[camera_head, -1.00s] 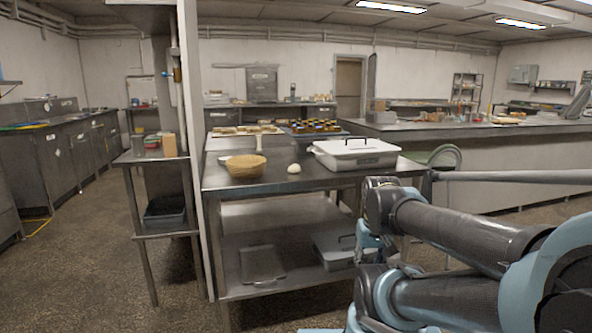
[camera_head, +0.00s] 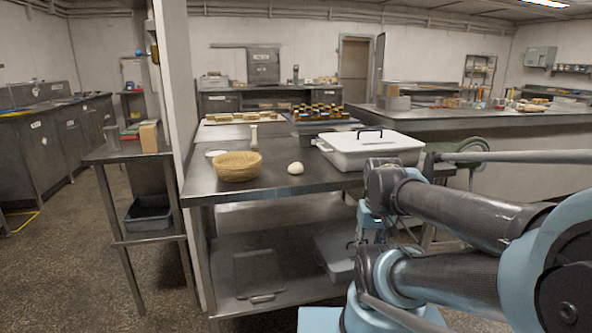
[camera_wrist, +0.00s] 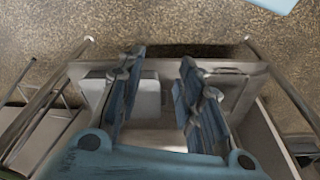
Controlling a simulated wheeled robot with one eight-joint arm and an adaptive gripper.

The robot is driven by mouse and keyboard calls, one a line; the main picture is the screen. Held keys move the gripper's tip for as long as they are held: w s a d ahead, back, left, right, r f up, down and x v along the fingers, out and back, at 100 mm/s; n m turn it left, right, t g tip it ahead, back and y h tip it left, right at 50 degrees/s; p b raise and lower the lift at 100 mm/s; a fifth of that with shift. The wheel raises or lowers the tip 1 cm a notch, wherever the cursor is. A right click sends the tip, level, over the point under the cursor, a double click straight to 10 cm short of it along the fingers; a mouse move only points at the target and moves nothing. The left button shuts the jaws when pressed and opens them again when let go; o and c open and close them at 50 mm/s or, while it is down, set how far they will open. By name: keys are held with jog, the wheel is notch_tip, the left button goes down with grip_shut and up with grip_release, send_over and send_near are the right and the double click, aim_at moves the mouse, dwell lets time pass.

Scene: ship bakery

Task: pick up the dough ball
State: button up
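The dough ball (camera_head: 296,168) is a small, pale, rounded lump on the steel table (camera_head: 290,182) in the head view. It sits between a wicker basket and a white lidded bin, touching neither. My gripper (camera_wrist: 162,57) shows in the wrist view with its two blue fingers apart and nothing between them. In the head view only my arm shows, folded at the right, and I cannot make out the gripper there. I cannot make out the dough ball in the wrist view.
The wicker basket (camera_head: 237,166) stands left of the dough ball and the white bin (camera_head: 370,151) stands right. Behind are a tray of dark jars (camera_head: 322,113) and a pale shaker-like item (camera_head: 254,135). A wall post (camera_head: 176,90) borders the table's left. Floor is clear at lower left.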

jog(key=shift+o, duration=0.3)
jog(key=o, duration=0.5)
jog(key=shift+s+r, duration=0.2)
jog(key=shift+r, duration=0.05)
jog(key=o, duration=0.3)
jog(key=w+r, duration=0.2)
jog(key=r, duration=0.1)
jog(key=w+a+r+m, duration=0.1)
jog(key=w+r, duration=0.1)
jog(key=r, duration=0.1)
jog(key=w+a+r+m, duration=0.1)
jog(key=w+r, duration=0.1)
jog(key=r, duration=0.2)
jog(key=shift+w+a+g, duration=0.2)
jog(key=shift+w+g, duration=0.1)
notch_tip(320, 180, up, 20)
jog(key=m+g, duration=0.2)
jog(key=m, duration=0.7)
send_over(295, 164)
jog(key=w, duration=0.2)
jog(key=f, duration=1.1)
jog(key=s+f, duration=0.1)
jog(key=f, duration=0.5)
jog(key=shift+f, duration=0.1)
